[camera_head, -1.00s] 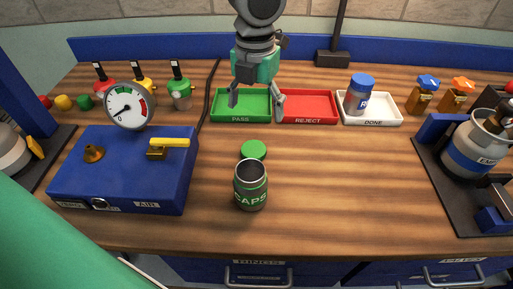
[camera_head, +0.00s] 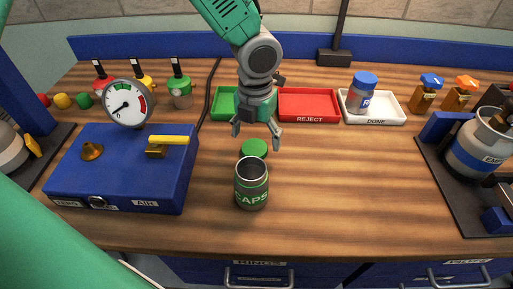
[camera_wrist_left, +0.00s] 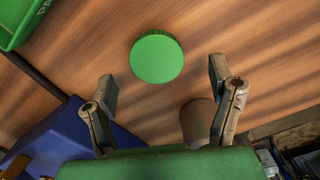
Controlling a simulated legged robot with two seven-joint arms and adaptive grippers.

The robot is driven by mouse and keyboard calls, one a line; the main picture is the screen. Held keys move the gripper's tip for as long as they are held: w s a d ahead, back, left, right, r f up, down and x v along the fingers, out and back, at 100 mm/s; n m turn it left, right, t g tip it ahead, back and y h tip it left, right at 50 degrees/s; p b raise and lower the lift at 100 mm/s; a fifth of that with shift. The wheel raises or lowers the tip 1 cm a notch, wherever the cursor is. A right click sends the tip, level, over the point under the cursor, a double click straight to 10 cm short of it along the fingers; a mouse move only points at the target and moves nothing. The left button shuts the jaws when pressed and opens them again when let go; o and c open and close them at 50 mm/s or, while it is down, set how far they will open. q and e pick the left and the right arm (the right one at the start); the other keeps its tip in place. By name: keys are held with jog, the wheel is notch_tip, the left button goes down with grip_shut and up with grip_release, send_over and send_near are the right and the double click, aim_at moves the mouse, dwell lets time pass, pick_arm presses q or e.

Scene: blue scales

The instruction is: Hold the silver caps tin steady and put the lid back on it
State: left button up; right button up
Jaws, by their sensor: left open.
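In the left wrist view the lid (camera_wrist_left: 157,57) lies beyond the spread fingertips (camera_wrist_left: 162,85). The tin (camera_wrist_left: 193,122) is partly hidden there behind the right-hand finger. My right gripper is not in view.
A blue box (camera_head: 120,170) with a gauge and yellow lever stands left of the tin. Behind are the green PASS tray (camera_head: 222,104), red REJECT tray (camera_head: 309,105) and white DONE tray (camera_head: 385,115), holding a blue-capped jar (camera_head: 362,92). Bench right of the tin is clear.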

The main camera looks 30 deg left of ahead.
aim_at(254, 147)
pick_arm(q)
jog(key=f, duration=0.3)
jog(key=shift+w+a, duration=0.1)
jog(key=shift+a, duration=0.1)
jog(key=shift+a+f, duration=0.1)
jog(key=shift+f, duration=0.25)
jog(key=c, duration=0.9)
jog(key=shift+r, duration=0.1)
notch_tip(254, 147, up, 10)
jog(key=shift+p, duration=0.55)
